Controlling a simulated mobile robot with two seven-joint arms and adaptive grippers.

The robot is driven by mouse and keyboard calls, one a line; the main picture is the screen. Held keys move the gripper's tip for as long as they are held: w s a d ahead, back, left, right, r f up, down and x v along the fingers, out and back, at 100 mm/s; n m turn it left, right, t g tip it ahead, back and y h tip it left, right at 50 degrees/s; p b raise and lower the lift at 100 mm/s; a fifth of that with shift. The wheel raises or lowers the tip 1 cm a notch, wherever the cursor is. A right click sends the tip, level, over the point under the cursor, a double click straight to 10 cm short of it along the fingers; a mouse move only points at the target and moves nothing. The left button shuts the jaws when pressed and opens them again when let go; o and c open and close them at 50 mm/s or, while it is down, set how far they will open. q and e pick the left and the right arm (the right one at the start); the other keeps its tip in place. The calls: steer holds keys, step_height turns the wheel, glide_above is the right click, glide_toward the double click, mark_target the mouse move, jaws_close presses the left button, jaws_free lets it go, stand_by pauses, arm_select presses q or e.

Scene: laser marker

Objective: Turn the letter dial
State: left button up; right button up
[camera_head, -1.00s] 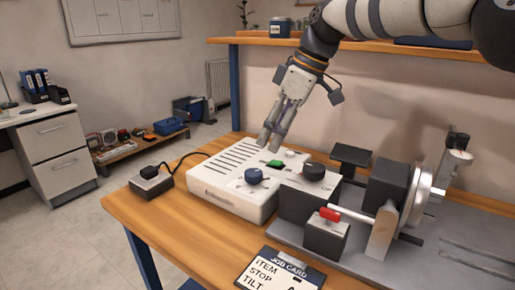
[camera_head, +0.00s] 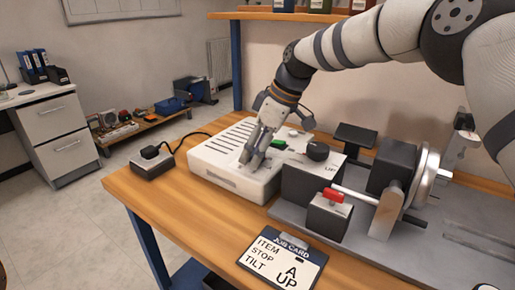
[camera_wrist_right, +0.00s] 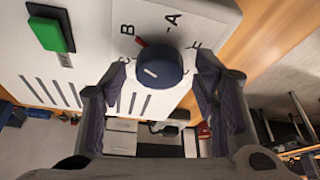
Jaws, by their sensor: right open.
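The blue letter dial (camera_wrist_right: 160,70) sits on the white panel in the right wrist view, with letters B and A printed around it and another letter partly covered by a finger. In the head view my right gripper (camera_head: 252,163) is down at the white control box (camera_head: 221,186) and hides the dial. My left gripper is out of view.
A green button (camera_head: 278,145) and a black knob (camera_head: 317,151) stand close by. A red-topped switch block (camera_head: 329,220) and the disc fixture stand to the right. The job card (camera_head: 282,261) shows "STOP A" and "TILT UP". Bare tabletop lies at the front left.

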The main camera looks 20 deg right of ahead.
steer(key=shift+c, duration=0.5)
steer(key=c, duration=1)
steer(key=shift+r, duration=0.1)
steer(key=shift+s+r+m+t+p, duration=0.1)
steer(key=shift+r+m+t+p, duration=0.2)
steer(key=shift+m+p, duration=0.5)
steer(key=m+h+p, duration=0.1)
steer(key=m, duration=0.1)
steer(key=shift+m+t, duration=0.3)
steer(key=shift+m, duration=0.1)
steer(key=m, duration=0.1)
steer(key=m+h, duration=0.1)
steer(key=m, duration=0.1)
steer(key=shift+a+f+m+h+p, duration=0.15)
steer(key=shift+f+m+h+p, duration=0.1)
steer(key=shift+m+h+p, duration=0.05)
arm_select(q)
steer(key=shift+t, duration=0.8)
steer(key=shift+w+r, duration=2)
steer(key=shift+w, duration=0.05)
arm_select(e)
steer(key=shift+f+m+h, duration=0.2)
steer(key=shift+m+h, duration=0.5)
steer(key=shift+m, duration=1.2)
